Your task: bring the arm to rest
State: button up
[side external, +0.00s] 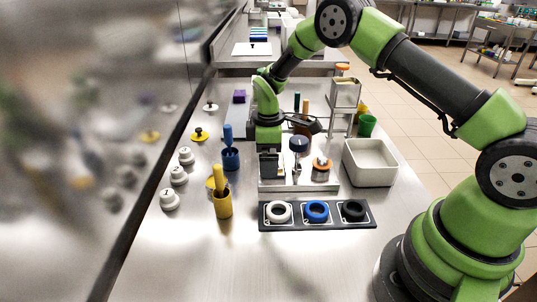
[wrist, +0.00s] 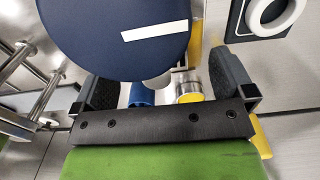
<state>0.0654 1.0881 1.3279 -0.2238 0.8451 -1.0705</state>
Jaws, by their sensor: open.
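My gripper (side external: 270,172) points down over the steel counter, beside the front rack. In the wrist view its two dark fingers stand wide apart (wrist: 165,82), and neither is seen closed on anything. A dark blue round top (side external: 299,143) stands just right of the gripper in the side view. In the wrist view a large dark blue disc with a white strip (wrist: 115,35) fills the upper left, close to the camera. A blue thing and a metal-and-yellow thing show beyond the finger gap. How far below the fingertips they are, I cannot tell.
A black tray (side external: 367,223) with white, blue and black rings lies in front. A yellow cup (side external: 223,205) and blue cup (side external: 231,160) stand left, near several white knobs. A white bin (side external: 370,165) and metal stand (side external: 343,95) are right. The front counter is clear.

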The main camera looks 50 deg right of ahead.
jog(key=shift+r, duration=3.5)
jog(key=s+a+r+m+t+y, duration=0.1)
jog(key=s+a+r+m+t, duration=0.15)
jog(key=s+r, duration=0.45)
jog(key=s+a+r+m+t, duration=0.1)
jog(key=s+r+m, duration=0.25)
jog(key=r, duration=0.65)
jog(key=s+a+r+m+t+y, duration=0.1)
jog(key=s+m, duration=0.6)
jog(key=s, duration=0.7)
jog(key=r+t, duration=0.1)
jog(key=t, duration=0.1)
jog(key=shift+s+a+r+t, duration=0.15)
jog(key=shift+a+r+t, duration=0.05)
jog(key=shift+a+t, duration=0.2)
